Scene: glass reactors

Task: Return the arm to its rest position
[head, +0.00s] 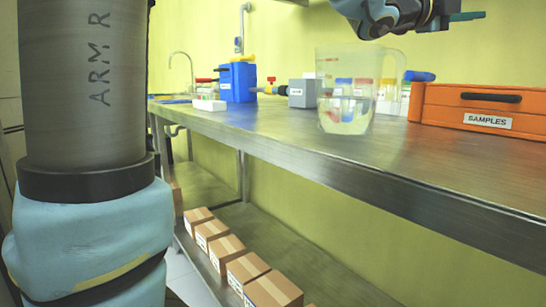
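A large grey link of my arm, marked "ARM R", fills the left side of the head view, with a light blue wrapped section below it. At the top right, the far part of my arm hangs above the bench and is cut off by the top edge. Its end, where my gripper (445,17) appears to be, points right with a teal piece at its tip. The fingers are not clear, and I cannot tell whether they hold anything. This end is above and to the right of a clear measuring beaker, apart from the bench.
The clear beaker (346,120) holds some liquid on the steel bench (250,135). An orange "SAMPLES" case (440,113) stands at right. A blue container (238,82) and a grey box (302,93) stand behind. Several cardboard boxes (228,252) line the lower shelf.

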